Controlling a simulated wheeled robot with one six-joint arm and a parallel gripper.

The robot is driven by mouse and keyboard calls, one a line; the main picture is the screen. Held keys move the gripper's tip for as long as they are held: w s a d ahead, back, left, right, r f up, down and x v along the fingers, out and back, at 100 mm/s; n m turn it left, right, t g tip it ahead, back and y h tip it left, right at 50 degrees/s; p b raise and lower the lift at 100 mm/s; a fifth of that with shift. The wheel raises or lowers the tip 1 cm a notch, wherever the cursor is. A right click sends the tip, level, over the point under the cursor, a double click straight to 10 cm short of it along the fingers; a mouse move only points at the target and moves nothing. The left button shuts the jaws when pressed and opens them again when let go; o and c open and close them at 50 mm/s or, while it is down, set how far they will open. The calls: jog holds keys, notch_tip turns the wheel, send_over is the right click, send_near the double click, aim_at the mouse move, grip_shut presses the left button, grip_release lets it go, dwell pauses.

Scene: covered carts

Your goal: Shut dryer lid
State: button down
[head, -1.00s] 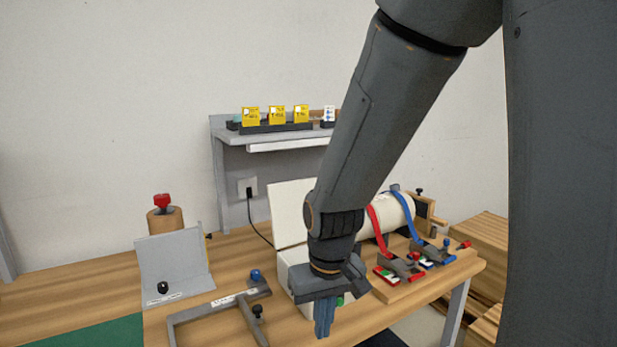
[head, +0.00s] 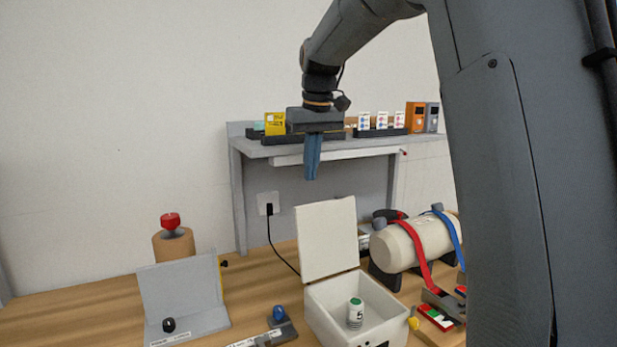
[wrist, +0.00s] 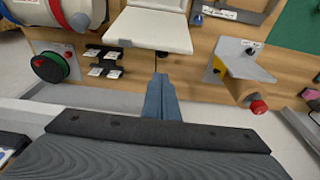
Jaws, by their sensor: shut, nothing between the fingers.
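The dryer is a white box (head: 325,314) on the wooden bench, with its lid (head: 327,239) standing open, nearly upright at the back edge. A small white bottle with a green cap (head: 355,312) stands inside it. The lid's outer face also shows in the wrist view (wrist: 157,29). My gripper (head: 312,178) is shut and empty, pointing down, above the lid's top edge and seemingly behind it. Its blue fingers also show in the wrist view (wrist: 160,80), apart from the lid.
A grey shelf (head: 300,148) with cards and devices stands at the back. A cream cylinder (head: 405,246) with red and blue straps lies right of the dryer. A grey angled plate (head: 182,295) and a red-knobbed post (head: 172,240) stand left.

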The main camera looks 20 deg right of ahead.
notch_tip(320, 180, down, 8)
jog(key=w+p, duration=0.1)
jog(key=p, duration=0.1)
jog(key=shift+w+f, duration=0.15)
jog(key=shift+w, duration=0.1)
jog(key=shift+a, duration=0.1)
